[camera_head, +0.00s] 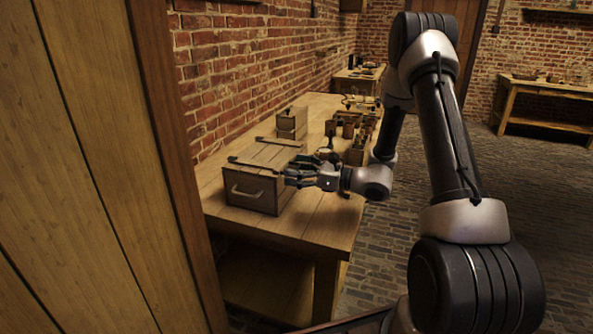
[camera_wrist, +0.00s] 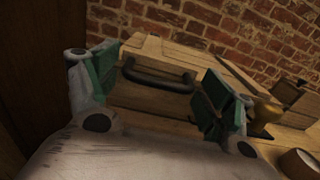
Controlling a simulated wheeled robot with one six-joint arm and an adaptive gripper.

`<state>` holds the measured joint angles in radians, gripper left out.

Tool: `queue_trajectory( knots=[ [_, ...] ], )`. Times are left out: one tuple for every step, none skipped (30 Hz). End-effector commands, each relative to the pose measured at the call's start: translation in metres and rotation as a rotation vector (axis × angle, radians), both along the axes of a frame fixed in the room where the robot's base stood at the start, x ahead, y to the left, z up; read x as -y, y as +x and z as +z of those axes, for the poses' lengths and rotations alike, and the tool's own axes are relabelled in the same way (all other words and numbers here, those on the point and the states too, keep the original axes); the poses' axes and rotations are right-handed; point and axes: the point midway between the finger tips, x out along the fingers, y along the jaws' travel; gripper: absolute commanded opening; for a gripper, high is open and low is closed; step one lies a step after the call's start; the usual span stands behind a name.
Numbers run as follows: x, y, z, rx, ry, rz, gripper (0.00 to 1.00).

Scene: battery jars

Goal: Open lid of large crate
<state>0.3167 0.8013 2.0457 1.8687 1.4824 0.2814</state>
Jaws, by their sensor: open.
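The large crate (camera_head: 252,192) is a wooden box on the near end of the workbench, with a bar handle (camera_head: 246,191) on its near face. Its lid (camera_head: 268,153) lies flat on top and looks shut. My gripper (camera_head: 290,172) is at the crate's right side, close to its upper edge. In the wrist view, my gripper (camera_wrist: 160,88) has its green-padded fingers spread wide with nothing between them held. A dark handle (camera_wrist: 158,79) on the crate's facing side (camera_wrist: 150,98) shows between the fingers, and I cannot tell whether they touch the crate.
A smaller wooden box (camera_head: 292,124) stands behind the crate. Jars and small containers (camera_head: 355,130) stand farther along the workbench (camera_head: 310,225). A brick wall (camera_head: 225,70) runs along its left side. A wooden panel (camera_head: 90,170) fills the left foreground.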

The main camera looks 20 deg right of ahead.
Motion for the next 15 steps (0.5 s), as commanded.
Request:
queue_trajectory(
  knots=[
    [0.0000,-0.0001,0.0000,0.000,0.000,0.000,0.74],
    [0.0001,-0.0002,0.0000,0.000,0.000,0.000,0.69],
    [0.0001,-0.0002,-0.0001,0.000,0.000,0.000,0.61],
    [0.0001,-0.0002,-0.0001,0.000,0.000,0.000,0.56],
    [0.0001,-0.0002,-0.0001,0.000,0.000,0.000,0.51],
    [0.0001,-0.0002,-0.0001,0.000,0.000,0.000,0.43],
    [0.0001,-0.0003,-0.0001,0.000,0.000,0.000,0.38],
    [0.0001,-0.0003,-0.0001,0.000,0.000,0.000,0.32],
    [0.0001,-0.0003,-0.0001,0.000,0.000,0.000,0.25],
    [0.0001,-0.0003,-0.0001,0.000,0.000,0.000,0.20],
    [0.0001,-0.0003,-0.0002,-0.001,-0.001,0.000,0.14],
    [0.0001,-0.0003,-0.0002,-0.001,-0.001,0.000,0.07],
    [0.0001,-0.0003,-0.0002,-0.001,-0.001,0.001,0.01],
    [0.0001,-0.0003,-0.0002,-0.001,-0.001,0.000,0.00],
    [0.0001,-0.0003,-0.0002,-0.001,-0.001,0.000,0.00]
  ],
)
